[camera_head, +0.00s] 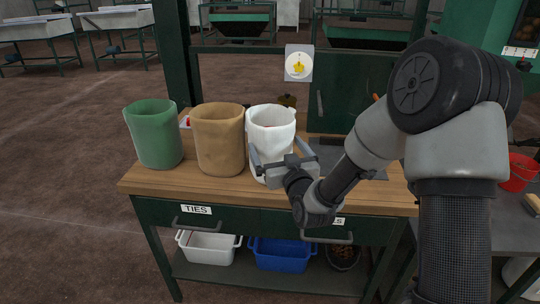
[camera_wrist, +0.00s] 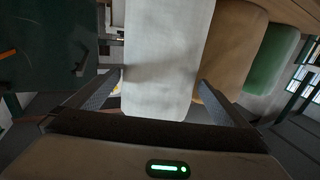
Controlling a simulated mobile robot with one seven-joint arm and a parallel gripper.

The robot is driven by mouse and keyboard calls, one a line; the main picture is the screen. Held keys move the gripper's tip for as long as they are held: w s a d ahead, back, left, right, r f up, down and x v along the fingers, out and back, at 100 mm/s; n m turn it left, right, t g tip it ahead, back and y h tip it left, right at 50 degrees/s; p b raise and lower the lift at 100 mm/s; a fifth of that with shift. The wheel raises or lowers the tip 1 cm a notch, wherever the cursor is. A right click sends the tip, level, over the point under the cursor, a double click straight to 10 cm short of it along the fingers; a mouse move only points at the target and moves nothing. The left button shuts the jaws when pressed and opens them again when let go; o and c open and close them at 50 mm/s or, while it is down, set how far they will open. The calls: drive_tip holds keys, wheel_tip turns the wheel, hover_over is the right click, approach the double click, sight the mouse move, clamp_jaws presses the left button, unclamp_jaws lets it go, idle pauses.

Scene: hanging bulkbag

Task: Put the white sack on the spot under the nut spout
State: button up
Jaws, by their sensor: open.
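The white sack (camera_head: 271,122) stands upright and open-topped on the wooden bench, rightmost of three sacks. My gripper (camera_head: 277,154) is at its near side with its fingers spread to either side of it. In the wrist view the white sack (camera_wrist: 166,50) fills the gap between the two open fingers (camera_wrist: 161,75). I cannot tell whether they touch it. A sign with a yellow picture (camera_head: 299,65) hangs behind the sack, too small to read surely. I cannot make out the nut spout; a grey flat patch (camera_head: 352,161) on the bench is partly behind my arm.
A tan sack (camera_head: 219,140) stands close to the left of the white one, and a green sack (camera_head: 153,135) farther left. The wooden bench (camera_head: 210,191) has a clear front strip. Below are a white bin (camera_head: 208,247) and a blue bin (camera_head: 281,257).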

drive_tip(key=shift+b+x, duration=0.4)
drive_tip(key=shift+x, duration=2.35)
drive_tip(key=shift+d, duration=0.1)
drive_tip(key=c, duration=1.2)
drive_tip(key=shift+o, duration=0.2)
drive_tip(key=shift+r, duration=0.1)
